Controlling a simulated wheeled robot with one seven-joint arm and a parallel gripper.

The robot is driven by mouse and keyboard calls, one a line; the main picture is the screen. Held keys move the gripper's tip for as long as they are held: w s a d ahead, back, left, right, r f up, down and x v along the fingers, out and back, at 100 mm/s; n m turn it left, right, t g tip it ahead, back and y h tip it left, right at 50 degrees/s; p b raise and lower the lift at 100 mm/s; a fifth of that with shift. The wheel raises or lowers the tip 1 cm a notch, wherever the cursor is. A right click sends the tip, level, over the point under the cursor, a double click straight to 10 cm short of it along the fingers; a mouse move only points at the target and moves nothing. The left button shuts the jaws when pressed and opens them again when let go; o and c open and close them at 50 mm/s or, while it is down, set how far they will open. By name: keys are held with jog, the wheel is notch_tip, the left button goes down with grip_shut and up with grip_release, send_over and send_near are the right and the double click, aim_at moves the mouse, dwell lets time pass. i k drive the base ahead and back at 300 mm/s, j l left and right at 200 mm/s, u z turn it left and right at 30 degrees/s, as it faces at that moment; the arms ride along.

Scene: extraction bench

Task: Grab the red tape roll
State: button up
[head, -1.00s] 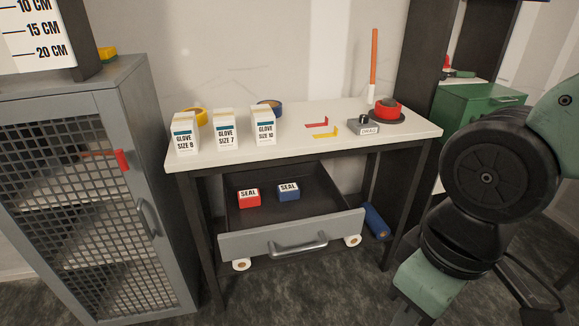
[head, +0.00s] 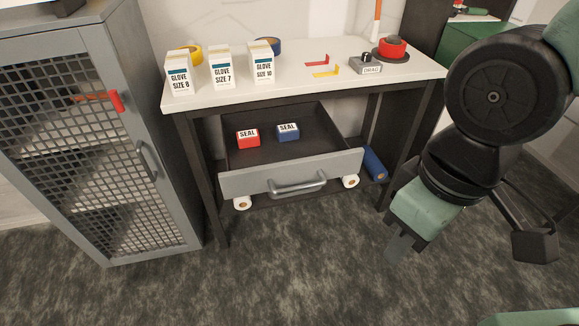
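The red tape roll (head: 392,47) is at the right end of the white bench top (head: 330,90). It rests on a dark round base (head: 405,58), behind and to the right of a small grey block with a black knob and a label (head: 368,66). My gripper (head: 400,246) is at the lower right of the head view, in front of the bench and below its top. It is well apart from the tape roll. Only a grey part shows at its end, so I cannot tell whether its fingers are open or shut.
Glove boxes (head: 221,68) stand at the left, with yellow (head: 194,54) and blue (head: 274,46) tape rolls behind. Red and yellow brackets (head: 325,71) lie mid-bench. The open drawer (head: 292,172) holds red and blue SEAL boxes and juts forward. A mesh cabinet (head: 140,100) stands left.

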aim_at(385, 49)
jog(key=i+l, duration=1.8)
